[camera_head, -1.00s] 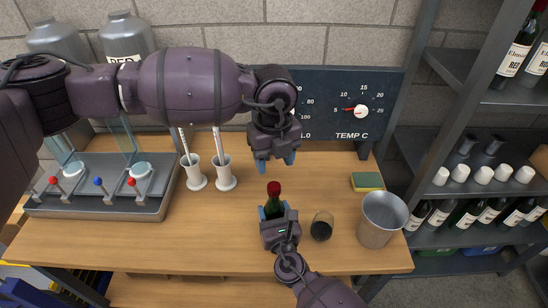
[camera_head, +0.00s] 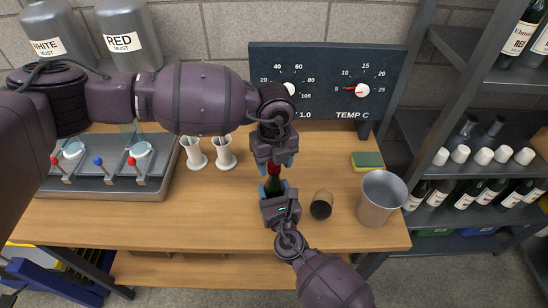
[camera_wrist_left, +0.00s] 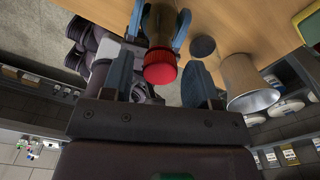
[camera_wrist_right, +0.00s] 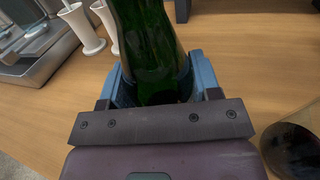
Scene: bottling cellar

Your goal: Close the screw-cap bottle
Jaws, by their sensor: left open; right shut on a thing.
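A dark green bottle (camera_head: 274,184) with a red cap (camera_wrist_left: 160,67) stands upright on the wooden table. My right gripper (camera_head: 274,203) is shut around the bottle's body; the green glass (camera_wrist_right: 150,50) fills the space between its fingers in the right wrist view. My left gripper (camera_head: 275,166) is above the bottle, pointing down. Its fingers (camera_wrist_left: 168,85) are open, with the red cap between them, nearer one finger, in the left wrist view. In the head view the left fingers partly hide the cap. I cannot tell how tightly the cap sits.
A dark glass (camera_head: 321,205) stands right of the bottle, with a metal bucket (camera_head: 378,200) beyond it. A sponge (camera_head: 367,161) lies behind. A gauge panel (camera_head: 325,85) stands at the back.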

